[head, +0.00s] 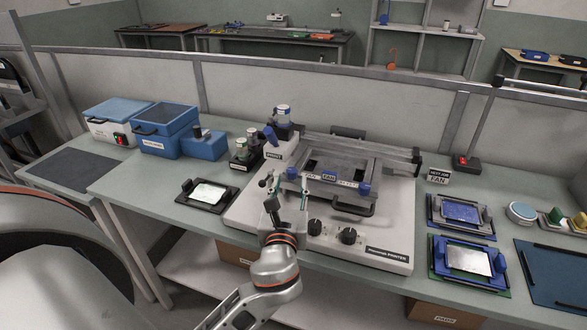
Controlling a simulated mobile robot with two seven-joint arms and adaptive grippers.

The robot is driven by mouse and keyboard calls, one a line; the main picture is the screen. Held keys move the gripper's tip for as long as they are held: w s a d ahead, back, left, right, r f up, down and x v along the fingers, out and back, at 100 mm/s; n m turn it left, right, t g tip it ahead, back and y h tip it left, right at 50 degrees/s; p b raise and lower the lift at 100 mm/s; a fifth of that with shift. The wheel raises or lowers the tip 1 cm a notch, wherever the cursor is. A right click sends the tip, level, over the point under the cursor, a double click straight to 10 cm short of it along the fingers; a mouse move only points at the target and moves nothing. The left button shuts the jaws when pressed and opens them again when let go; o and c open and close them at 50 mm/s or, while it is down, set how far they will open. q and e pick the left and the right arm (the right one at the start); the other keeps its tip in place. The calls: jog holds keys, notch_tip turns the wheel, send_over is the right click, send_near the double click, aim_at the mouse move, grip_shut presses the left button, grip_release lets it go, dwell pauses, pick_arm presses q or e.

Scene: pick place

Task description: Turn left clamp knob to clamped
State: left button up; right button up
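The stencil printer (385,252) stands mid-bench with a grey frame on its pale base. A blue knob (292,172) sits at the frame's left front corner, and a similar blue knob (364,189) at its right front. I take the left one as the left clamp knob; its turn position is too small to read. My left gripper (289,187) is at the frame's left front, fingers apart, just in front of the left blue knob. I cannot tell whether it touches the knob. My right gripper is out of view.
Two black dials (331,232) are on the printer's front, right of my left gripper. A black tray with a light board (208,194) lies to the left. Blue trays (462,212) lie to the right. Blue boxes (165,128) stand at the back left.

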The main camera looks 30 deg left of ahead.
aim_at(291, 175)
pick_arm(q)
jog(key=shift+x, duration=3.2)
grip_shut()
